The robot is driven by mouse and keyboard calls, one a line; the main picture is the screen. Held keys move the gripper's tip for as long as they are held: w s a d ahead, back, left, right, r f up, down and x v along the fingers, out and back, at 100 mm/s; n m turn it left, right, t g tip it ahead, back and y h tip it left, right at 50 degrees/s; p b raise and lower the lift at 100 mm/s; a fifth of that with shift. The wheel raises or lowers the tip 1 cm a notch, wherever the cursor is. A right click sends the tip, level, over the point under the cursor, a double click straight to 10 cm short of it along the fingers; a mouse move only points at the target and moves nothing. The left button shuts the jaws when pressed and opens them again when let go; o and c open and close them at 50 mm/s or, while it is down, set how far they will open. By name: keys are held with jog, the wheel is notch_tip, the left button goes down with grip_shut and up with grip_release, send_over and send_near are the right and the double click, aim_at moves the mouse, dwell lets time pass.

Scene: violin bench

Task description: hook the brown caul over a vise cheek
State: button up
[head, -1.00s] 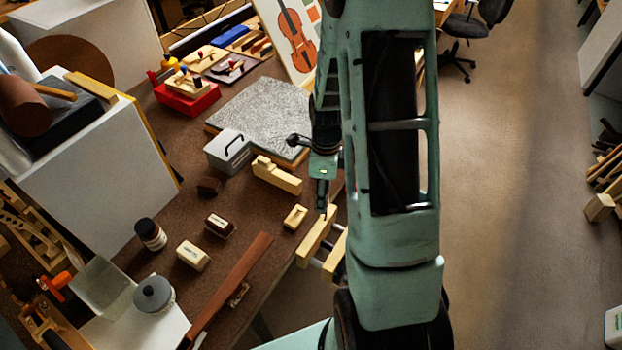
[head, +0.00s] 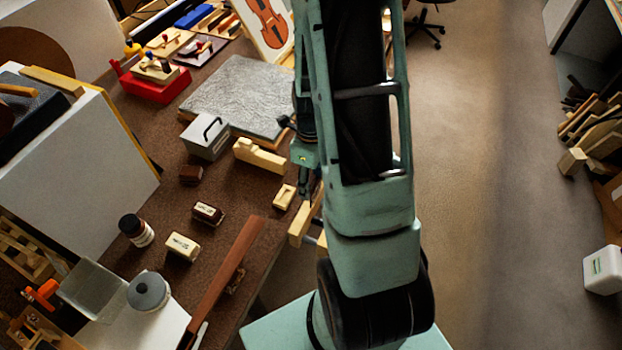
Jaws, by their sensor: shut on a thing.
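My gripper (head: 304,189) hangs over the right edge of the bench, just above the vise. It is shut on a small dark thing, which I take to be the brown caul; my own arm and fingers hide its shape. The pale wooden vise cheek (head: 299,224) stands below the fingers. Part of the other cheek (head: 321,243) shows beside my arm, which covers the rest of the vise. I cannot tell whether the held thing touches a cheek. A small pale wooden block (head: 284,197) lies on the bench just left of the gripper.
A longer pale notched block (head: 259,157), a grey lidded box (head: 206,138) and a grey stone slab (head: 240,97) lie behind. A dark brown block (head: 191,174) and labelled blocks (head: 183,247) lie left. A long reddish-brown strip (head: 228,268) lies in front.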

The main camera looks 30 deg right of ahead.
notch_tip(320, 180, down, 9)
jog(key=b, duration=0.7)
jog(key=shift+f, duration=0.2)
jog(key=shift+w+a+f+b, duration=0.15)
jog(key=shift+w+f+b, duration=0.05)
jog(key=shift+f+b, duration=0.3)
jog(key=o, duration=1.2)
jog(key=shift+o, duration=0.2)
jog(key=shift+r, duration=0.1)
notch_tip(320, 180, up, 12)
jog(key=shift+f, duration=0.1)
jog(key=shift+w, duration=0.1)
